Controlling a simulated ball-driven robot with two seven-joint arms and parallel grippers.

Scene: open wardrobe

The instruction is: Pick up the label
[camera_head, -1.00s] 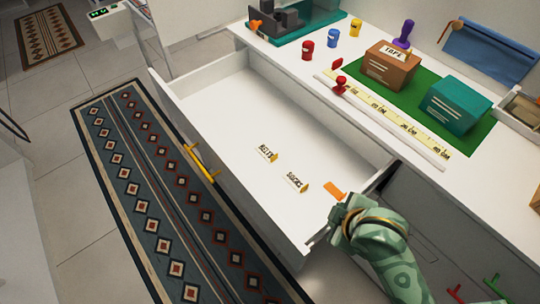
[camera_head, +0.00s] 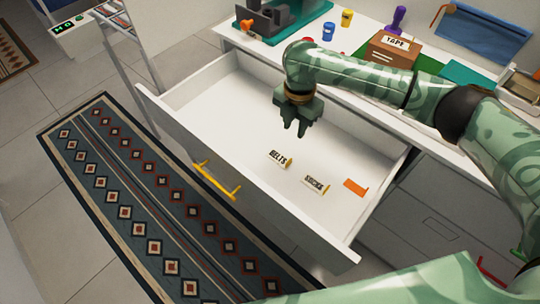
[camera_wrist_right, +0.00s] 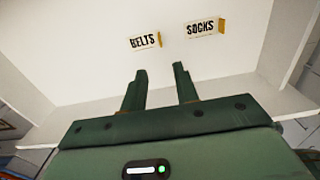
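The open white drawer (camera_head: 226,118) holds two small labels. The BELTS label (camera_head: 279,158) lies near the middle of the drawer floor, and the SOCKS label (camera_head: 316,185) lies to its right and nearer the front. Both also show in the right wrist view, BELTS (camera_wrist_right: 145,41) and SOCKS (camera_wrist_right: 204,28), beyond the fingertips. An orange piece (camera_head: 355,187) lies near the drawer's right end. My right gripper (camera_head: 295,130) points down over the drawer, behind the BELTS label. Its fingers are apart and empty in the right wrist view (camera_wrist_right: 158,70). My left gripper does not show.
The counter above carries a box marked TAPE (camera_head: 394,48), a purple stamp (camera_head: 396,20), a teal box (camera_head: 468,74) and blue (camera_head: 328,31) and yellow (camera_head: 347,18) pots. The drawer front has a yellow handle (camera_head: 217,181). A patterned rug (camera_head: 150,200) lies on the floor.

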